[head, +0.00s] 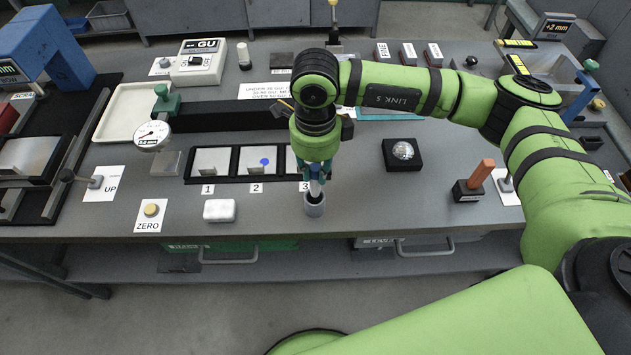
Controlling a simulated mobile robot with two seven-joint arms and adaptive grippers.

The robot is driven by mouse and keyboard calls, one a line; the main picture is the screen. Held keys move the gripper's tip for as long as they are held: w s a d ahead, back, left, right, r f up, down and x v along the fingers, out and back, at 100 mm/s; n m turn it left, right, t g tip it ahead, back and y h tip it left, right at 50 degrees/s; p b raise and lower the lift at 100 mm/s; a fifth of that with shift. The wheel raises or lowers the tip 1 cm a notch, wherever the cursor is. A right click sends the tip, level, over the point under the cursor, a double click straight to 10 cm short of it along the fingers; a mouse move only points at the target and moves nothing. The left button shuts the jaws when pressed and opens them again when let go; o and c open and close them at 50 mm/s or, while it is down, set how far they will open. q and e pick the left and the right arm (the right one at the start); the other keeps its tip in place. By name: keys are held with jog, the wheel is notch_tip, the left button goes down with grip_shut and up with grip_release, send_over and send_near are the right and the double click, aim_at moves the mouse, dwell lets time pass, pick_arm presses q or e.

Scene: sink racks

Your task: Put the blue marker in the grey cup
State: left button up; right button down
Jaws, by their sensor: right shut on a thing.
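My right gripper (315,172) points straight down near the front edge of the bench, shut on the blue marker (315,187). The marker is upright, mostly hidden by the fingers, with its lower end at the mouth of the grey cup (314,207). I cannot tell how far its tip is inside the cup. The small grey cup stands upright on the bench, just in front of the plate marked 3. My left gripper is not in view.
Numbered plates in a black frame (233,178) lie left of the cup, with a white block (219,210) in front. A black box with a silver dome (402,154) and an orange-handled block (474,180) stand to the right. Bare bench lies between cup and orange handle.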

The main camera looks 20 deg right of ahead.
aim_at(315, 184)
notch_tip(315, 184, down, 4)
jog(key=shift+f+p, duration=0.2)
jog(key=shift+p, duration=0.55)
jog(key=shift+f, duration=0.3)
jog(key=shift+f+b, duration=0.2)
jog(key=shift+b, duration=0.2)
jog(key=c, duration=1.1)
grip_release()
jog(key=shift+r, duration=0.1)
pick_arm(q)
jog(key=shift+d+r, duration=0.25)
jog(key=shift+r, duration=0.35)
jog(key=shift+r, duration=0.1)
